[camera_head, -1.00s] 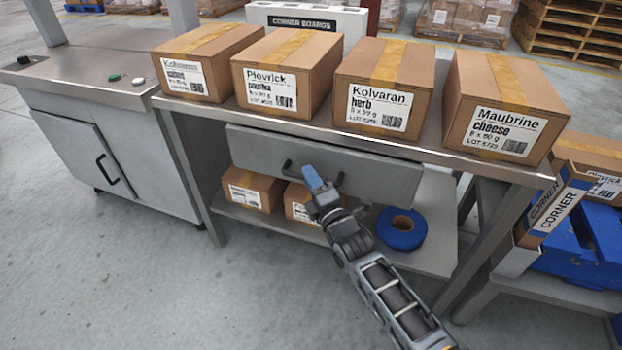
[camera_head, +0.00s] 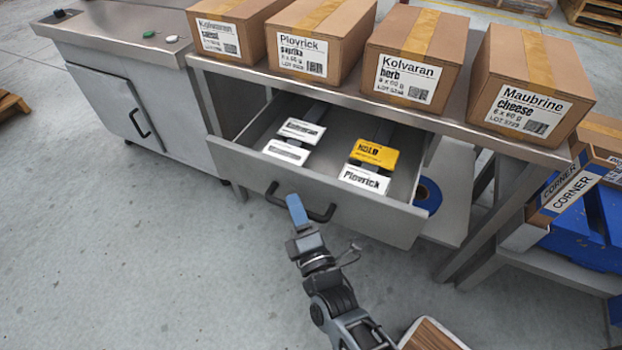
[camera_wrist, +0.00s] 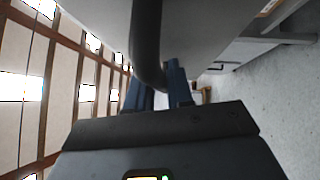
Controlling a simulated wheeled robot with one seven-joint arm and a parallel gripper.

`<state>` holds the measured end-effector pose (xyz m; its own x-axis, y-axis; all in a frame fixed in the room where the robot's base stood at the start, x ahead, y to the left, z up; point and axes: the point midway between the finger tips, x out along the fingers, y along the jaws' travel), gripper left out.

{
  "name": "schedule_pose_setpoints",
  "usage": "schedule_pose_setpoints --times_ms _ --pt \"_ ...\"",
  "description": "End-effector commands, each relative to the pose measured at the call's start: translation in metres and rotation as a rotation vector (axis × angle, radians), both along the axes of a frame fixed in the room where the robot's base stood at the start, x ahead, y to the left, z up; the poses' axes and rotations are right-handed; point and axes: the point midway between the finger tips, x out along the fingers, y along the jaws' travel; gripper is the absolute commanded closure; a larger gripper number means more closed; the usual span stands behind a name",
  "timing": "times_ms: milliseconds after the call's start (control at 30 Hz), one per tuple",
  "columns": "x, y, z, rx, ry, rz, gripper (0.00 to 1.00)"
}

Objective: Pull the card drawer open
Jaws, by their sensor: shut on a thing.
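The card drawer (camera_head: 330,205) under the steel bench is pulled well out, with its inside showing in the head view. White cards (camera_head: 288,150) lie in its left part. A yellow HOLD card (camera_head: 374,154) and a white Plovrick card (camera_head: 365,179) lie further right. The dark bar handle (camera_head: 322,217) is on the drawer front. My gripper (camera_head: 297,212) is at the handle, shut on it. In the wrist view the handle (camera_wrist: 146,45) passes between the blue fingers (camera_wrist: 162,85), with the pale drawer front behind it.
Several labelled cartons (camera_head: 414,60) stand on the bench top (camera_head: 340,88). A steel cabinet (camera_head: 140,100) stands to the left. A blue roll (camera_head: 428,195) is on the lower shelf, partly hidden by the drawer. Blue crates (camera_head: 597,235) stand at right. Floor in front is clear at left.

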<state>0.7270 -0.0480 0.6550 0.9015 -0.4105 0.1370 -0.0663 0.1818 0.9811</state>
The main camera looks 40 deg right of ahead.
Motion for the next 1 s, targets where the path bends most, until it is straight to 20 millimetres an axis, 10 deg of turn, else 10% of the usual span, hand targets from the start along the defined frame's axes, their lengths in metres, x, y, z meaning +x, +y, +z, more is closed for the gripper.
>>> schedule_pose_setpoints --times_ms 400,933,1000 --pt "-0.022 0.058 -0.001 0.001 0.002 -0.001 1.00" --pt "-0.024 0.066 -0.001 0.000 0.001 0.000 1.00" --pt "-0.024 0.066 -0.001 0.000 0.001 0.000 0.73"
